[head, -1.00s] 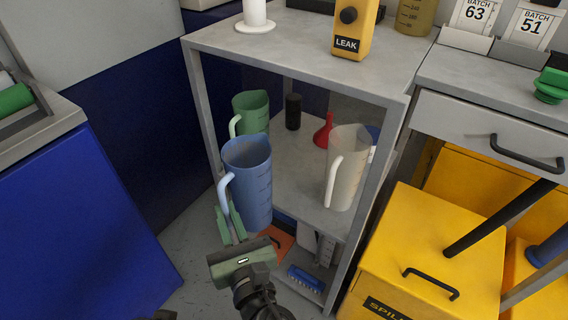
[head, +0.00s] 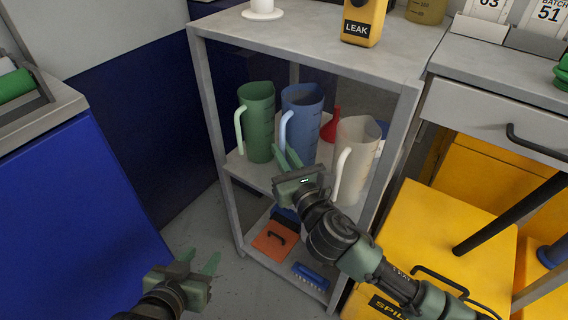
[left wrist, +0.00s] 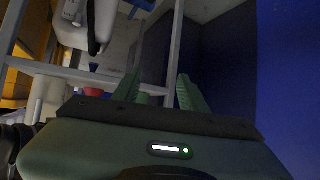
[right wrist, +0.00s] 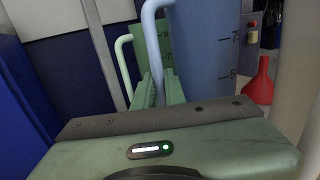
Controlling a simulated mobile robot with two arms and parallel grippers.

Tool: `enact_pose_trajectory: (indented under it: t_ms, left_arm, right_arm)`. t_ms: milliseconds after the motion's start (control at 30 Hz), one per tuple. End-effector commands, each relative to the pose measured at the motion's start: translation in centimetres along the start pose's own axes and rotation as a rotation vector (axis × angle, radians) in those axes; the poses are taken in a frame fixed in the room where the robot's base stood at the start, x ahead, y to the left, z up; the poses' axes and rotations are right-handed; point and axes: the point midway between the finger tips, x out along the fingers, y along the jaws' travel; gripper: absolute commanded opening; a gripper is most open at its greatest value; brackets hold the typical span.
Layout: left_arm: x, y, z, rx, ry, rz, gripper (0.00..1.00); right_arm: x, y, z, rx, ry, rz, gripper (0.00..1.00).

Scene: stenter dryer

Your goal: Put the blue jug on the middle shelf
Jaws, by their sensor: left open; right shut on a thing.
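The blue jug (head: 303,120) stands upright at the middle shelf (head: 258,178) of the grey rack, between a green jug (head: 258,122) and a whitish jug (head: 355,158). I cannot tell whether its base touches the shelf. My right gripper (head: 286,158) is shut on the blue jug's handle; the right wrist view shows the handle (right wrist: 155,50) between the fingers. The right gripper and arm hide the jug's lower part. My left gripper (head: 200,260) is open and empty, low in front of the rack; its spread fingers show in the left wrist view (left wrist: 157,85).
A red funnel (head: 330,128) is behind the blue jug. The bottom shelf holds an orange item (head: 272,242) and a blue brush (head: 311,276). A yellow bin (head: 420,240) stands right of the rack, and a blue cabinet (head: 70,210) stands left. Floor is free between them.

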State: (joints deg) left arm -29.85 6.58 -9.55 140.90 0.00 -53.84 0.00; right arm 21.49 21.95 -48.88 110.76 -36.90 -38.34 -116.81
Motion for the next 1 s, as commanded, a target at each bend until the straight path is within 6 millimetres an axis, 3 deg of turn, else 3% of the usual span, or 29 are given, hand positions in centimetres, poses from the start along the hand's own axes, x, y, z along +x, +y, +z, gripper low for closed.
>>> enact_pose_trajectory:
  t_ms: [167,300,433,600,967,1000]
  left_arm:
    - [0.5,0.6,-3.9,0.001,0.204,0.013,0.42]
    - [0.0,1.0,-7.5,0.000,0.380,0.023,0.42]
    - [-0.8,1.3,-9.7,-0.001,0.497,0.030,0.42]
    - [-1.3,1.5,-10.9,-0.002,0.554,0.033,0.42]
    - [-1.4,1.5,-11.1,-0.002,0.568,0.034,0.42]
    - [-1.5,1.5,-11.2,-0.002,0.572,0.034,0.42]
  right_arm:
    - [0.2,-0.3,-1.6,0.000,0.001,-0.001,0.00]
    - [0.2,-0.4,-2.7,-0.001,-0.001,-0.002,0.00]
    - [0.2,-0.3,-3.3,0.000,-0.002,-0.001,0.00]
    - [0.2,-0.3,-3.5,-0.001,-0.002,-0.001,0.00]
    - [0.2,-0.3,-3.8,-0.001,-0.001,-0.001,0.00]
    - [0.2,-0.3,-3.7,-0.001,0.000,-0.001,0.20]
